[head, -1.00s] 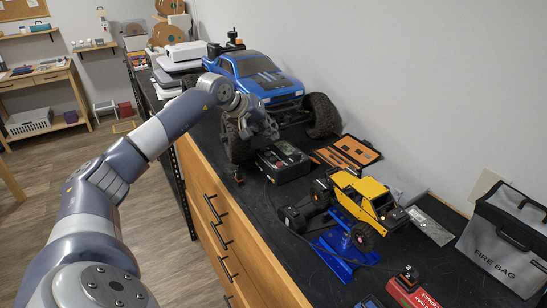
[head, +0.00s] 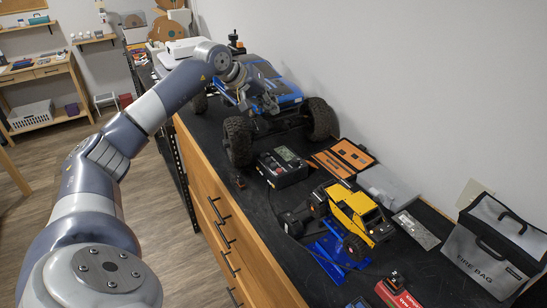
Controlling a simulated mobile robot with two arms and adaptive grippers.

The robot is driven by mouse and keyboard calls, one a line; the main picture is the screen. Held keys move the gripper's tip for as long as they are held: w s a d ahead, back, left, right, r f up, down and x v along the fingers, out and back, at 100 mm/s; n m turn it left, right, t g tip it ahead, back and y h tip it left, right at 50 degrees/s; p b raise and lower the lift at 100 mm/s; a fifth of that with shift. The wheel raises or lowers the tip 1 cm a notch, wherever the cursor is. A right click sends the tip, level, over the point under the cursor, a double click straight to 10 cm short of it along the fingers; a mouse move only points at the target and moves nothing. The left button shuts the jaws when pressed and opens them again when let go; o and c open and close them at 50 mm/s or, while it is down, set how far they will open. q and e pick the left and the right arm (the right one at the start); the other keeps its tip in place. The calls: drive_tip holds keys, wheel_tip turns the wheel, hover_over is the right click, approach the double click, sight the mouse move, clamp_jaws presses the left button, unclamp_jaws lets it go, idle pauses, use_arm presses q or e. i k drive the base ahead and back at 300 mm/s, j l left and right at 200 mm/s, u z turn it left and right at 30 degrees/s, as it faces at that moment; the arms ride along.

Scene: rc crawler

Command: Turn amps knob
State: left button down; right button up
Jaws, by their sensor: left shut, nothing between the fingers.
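The black charger box (head: 283,172) with a small display sits on the dark bench top, in front of the blue truck. Its knobs are too small to tell apart, so I cannot tell which one is the amps knob or how it is set. My left gripper (head: 272,108) is shut and empty. In the picture it lies over the front of the blue truck (head: 262,80), above and behind the charger and apart from it. My right gripper is out of view.
A yellow crawler (head: 353,212) sits on a blue stand (head: 328,256) to the right. An orange tool case (head: 344,158) lies open behind the charger. A grey fire bag (head: 490,250) stands at the far right. The bench's front edge is near the charger.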

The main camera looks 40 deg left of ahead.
sight(295, 162)
drive_tip(key=u, duration=1.3)
